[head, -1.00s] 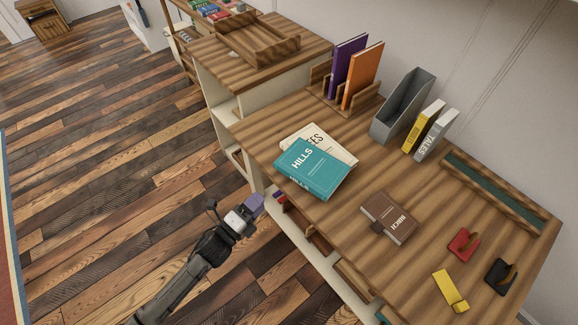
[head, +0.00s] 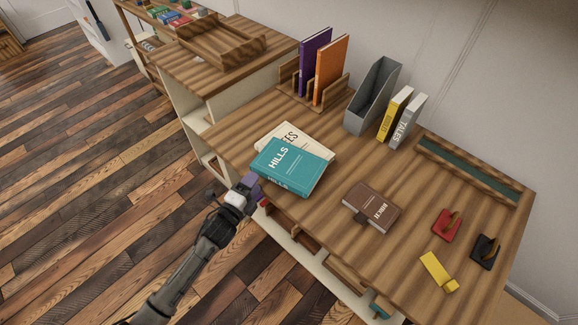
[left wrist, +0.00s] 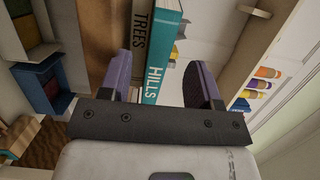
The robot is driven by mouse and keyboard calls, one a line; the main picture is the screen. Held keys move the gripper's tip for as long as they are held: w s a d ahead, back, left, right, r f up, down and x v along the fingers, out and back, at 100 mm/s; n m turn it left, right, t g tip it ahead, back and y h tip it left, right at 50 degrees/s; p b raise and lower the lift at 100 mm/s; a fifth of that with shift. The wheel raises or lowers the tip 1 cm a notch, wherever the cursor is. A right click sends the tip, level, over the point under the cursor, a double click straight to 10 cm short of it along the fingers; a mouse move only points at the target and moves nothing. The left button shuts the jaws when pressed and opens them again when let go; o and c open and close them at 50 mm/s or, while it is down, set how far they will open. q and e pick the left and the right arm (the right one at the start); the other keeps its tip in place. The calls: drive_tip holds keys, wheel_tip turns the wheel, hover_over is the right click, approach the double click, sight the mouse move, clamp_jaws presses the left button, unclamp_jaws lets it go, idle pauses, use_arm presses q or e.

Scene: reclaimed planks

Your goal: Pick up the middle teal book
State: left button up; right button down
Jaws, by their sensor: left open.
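A teal book titled HILLS (head: 293,167) lies flat near the front edge of the desk, partly on top of a cream TREES book (head: 302,138). My left gripper (head: 254,186) is at the desk's front edge, close beside the teal book's spine side. In the left wrist view the gripper is open, with one purple finger on each side. The teal spine (left wrist: 158,60) shows in the gap between the fingers, with the TREES spine (left wrist: 139,42) next to it, nearer the left finger. I cannot tell whether the fingers touch either book. My right gripper is not in view.
A brown book (head: 372,208) lies to the right on the desk (head: 330,240). Red (head: 447,225), black (head: 485,249) and yellow (head: 437,271) items lie farther right. A grey file holder (head: 373,97) and upright books stand at the back. Shelves sit below the desktop.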

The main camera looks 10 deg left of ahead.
sight(261, 174)
use_arm(q)
drive_tip(key=b+x, duration=0.1)
drive_tip(key=x, duration=0.4)
drive_tip(key=shift+c, duration=0.3)
clamp_jaws()
